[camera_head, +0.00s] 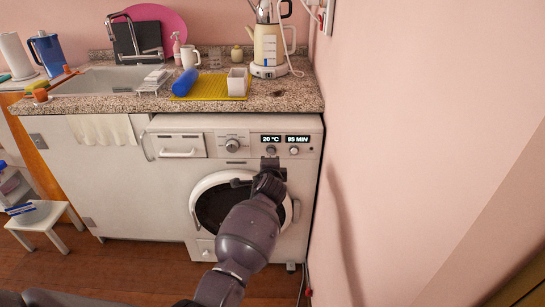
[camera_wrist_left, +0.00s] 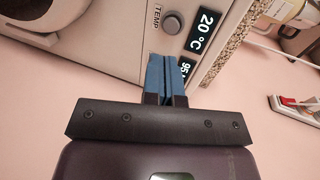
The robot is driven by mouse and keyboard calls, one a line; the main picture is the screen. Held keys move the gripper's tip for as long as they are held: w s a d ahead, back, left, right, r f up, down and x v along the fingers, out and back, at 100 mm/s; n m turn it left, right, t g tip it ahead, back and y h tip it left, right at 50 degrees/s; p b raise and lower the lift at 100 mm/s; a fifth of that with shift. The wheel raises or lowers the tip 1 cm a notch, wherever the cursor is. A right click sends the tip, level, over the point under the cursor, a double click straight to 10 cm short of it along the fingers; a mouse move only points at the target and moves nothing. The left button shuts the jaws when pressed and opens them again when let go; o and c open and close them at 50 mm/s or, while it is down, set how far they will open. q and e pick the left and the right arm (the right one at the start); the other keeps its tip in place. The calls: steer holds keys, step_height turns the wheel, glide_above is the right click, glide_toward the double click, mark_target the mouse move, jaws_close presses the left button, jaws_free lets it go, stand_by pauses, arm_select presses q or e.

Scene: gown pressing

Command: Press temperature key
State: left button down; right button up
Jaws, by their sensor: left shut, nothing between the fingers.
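The washing machine (camera_head: 175,125) stands under the counter. Its temperature key, a round grey button (camera_wrist_left: 173,22) beside the TEMP label, shows uncovered in the left wrist view. The lit temperature display (camera_head: 270,138) reads 20 °C, also in the left wrist view (camera_wrist_left: 204,30). My left gripper (camera_head: 270,161) is in front of the control panel, just below that display. Its blue fingers (camera_wrist_left: 164,62) are shut and empty, and their tips are a little away from the key in the picture. I cannot tell their depth from the panel. My right gripper is not in view.
A minutes display (camera_head: 298,138) is right of the temperature one, and the program dial (camera_head: 233,145) is left. The counter edge (camera_head: 200,107) overhangs above the panel. A pink wall (camera_head: 410,130) stands close on the right.

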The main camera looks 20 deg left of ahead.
mark_target(271, 152)
arm_select(q)
steer(key=x, duration=0.2)
steer(key=b+x, duration=0.1)
steer(key=x, duration=0.1)
steer(key=r+b+x, duration=0.1)
steer(key=x, duration=0.2)
steer(key=shift+w, duration=0.1)
steer(key=shift+w+a+r, duration=0.1)
steer(key=shift+w+a, duration=0.05)
steer(key=shift+w, duration=0.05)
